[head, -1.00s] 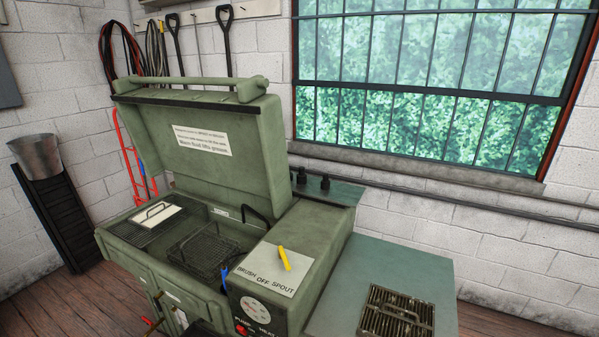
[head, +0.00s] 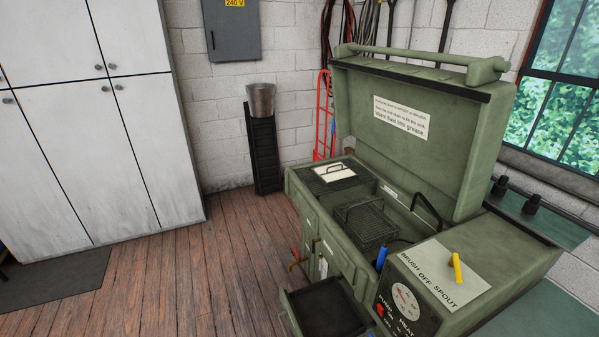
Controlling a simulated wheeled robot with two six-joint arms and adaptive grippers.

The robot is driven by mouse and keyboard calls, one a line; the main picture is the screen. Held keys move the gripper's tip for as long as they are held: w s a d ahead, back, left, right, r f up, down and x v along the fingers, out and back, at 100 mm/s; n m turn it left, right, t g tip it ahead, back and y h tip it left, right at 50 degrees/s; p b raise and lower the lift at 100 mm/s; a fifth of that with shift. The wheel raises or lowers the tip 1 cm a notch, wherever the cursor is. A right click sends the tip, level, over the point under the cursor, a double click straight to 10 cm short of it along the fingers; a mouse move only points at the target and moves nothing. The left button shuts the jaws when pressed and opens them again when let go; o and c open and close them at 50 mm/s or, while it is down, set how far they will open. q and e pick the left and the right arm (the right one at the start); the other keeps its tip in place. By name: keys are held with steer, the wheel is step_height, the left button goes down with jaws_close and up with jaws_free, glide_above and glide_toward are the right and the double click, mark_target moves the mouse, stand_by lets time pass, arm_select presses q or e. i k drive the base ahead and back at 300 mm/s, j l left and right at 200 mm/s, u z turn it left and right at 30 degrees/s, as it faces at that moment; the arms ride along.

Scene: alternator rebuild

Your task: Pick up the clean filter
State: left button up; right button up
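A flat white piece with a dark wire handle, which looks like the clean filter (head: 334,173), lies on the grate at the left end of the green parts washer (head: 459,140). The washer's lid is raised. A dark wire basket (head: 368,224) with a handle sits in the basin to the right of the white piece. Neither of my grippers is in view.
A dark tray or drawer (head: 325,308) sticks out low at the washer's front. A metal bucket (head: 261,100) stands on a black stand by the wall. White cabinets (head: 95,150) stand at the left. The wooden floor (head: 215,250) between is mostly clear.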

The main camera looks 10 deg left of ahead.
mark_target(338, 172)
steer(key=u, duration=0.5)
steer(key=i+u, duration=0.1)
steer(key=u, duration=0.4)
steer(key=i+u, duration=0.1)
steer(key=u, duration=0.9)
steer(key=i+u, duration=0.1)
steer(key=u, duration=0.4)
steer(key=l+u, duration=0.1)
steer(key=u, duration=0.3)
steer(key=i+l+u, duration=0.15)
steer(key=u, duration=0.2)
steer(key=l+u, duration=0.15)
steer(key=u, duration=0.25)
steer(key=l+u, duration=0.15)
steer(key=u, duration=0.2)
